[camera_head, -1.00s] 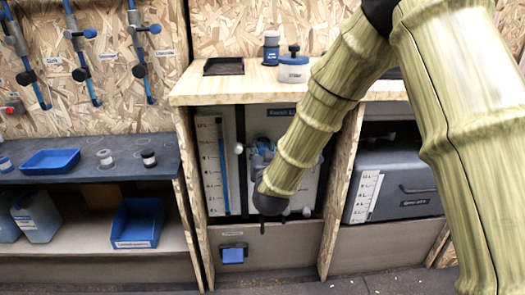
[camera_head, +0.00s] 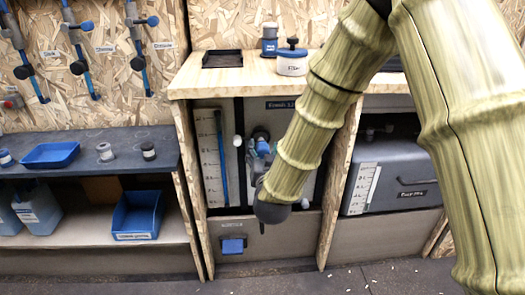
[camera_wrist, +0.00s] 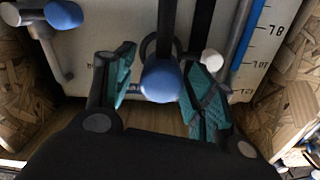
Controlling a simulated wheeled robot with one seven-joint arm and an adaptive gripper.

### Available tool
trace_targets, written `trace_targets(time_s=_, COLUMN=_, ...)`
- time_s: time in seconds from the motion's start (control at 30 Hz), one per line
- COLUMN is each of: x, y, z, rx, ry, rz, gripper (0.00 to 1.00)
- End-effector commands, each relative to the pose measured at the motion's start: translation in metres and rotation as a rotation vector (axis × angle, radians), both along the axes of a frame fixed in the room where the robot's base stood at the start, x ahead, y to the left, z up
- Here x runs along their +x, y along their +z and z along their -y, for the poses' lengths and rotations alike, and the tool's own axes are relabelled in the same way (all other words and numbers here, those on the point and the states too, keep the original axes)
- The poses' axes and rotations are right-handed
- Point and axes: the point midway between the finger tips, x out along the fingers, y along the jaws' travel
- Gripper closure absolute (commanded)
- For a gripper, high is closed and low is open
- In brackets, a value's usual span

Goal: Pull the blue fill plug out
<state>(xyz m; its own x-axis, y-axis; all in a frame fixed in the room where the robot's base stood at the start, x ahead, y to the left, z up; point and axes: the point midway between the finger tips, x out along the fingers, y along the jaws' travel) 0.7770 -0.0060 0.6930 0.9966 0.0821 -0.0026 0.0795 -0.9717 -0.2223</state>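A round blue knob (camera_wrist: 160,82) on a dark stem, which I take to be the fill plug, stands between my fingers in the wrist view. A dark ring shows behind it. My gripper (camera_wrist: 160,62) is open, with one teal-padded finger on each side of the knob. A gap shows on the left; I cannot tell whether the right pad touches. In the head view, blue and dark parts (camera_head: 261,144) show on the pale tank panel (camera_head: 237,165), just above my wrist. My forearm hides part of the panel there, and the fingers are hard to make out.
A level gauge (camera_head: 211,160) with a blue strip is left of the plug area. Another blue knob (camera_wrist: 62,14) sticks out at the wrist view's upper left. Wooden side walls (camera_head: 342,185) flank the panel. A blue-lidded jar (camera_head: 292,60) stands on the shelf above.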

Motion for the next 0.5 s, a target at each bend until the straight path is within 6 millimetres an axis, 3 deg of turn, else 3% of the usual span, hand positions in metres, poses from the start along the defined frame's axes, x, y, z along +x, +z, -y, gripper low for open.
trace_targets(time_s=0.33, x=-0.001, y=0.001, z=-0.001, rx=0.000, ry=0.002, rz=0.002, gripper=0.42)
trace_targets(time_s=0.5, x=-0.018, y=0.001, z=0.000, rx=0.000, ry=0.002, rz=0.001, gripper=0.42)
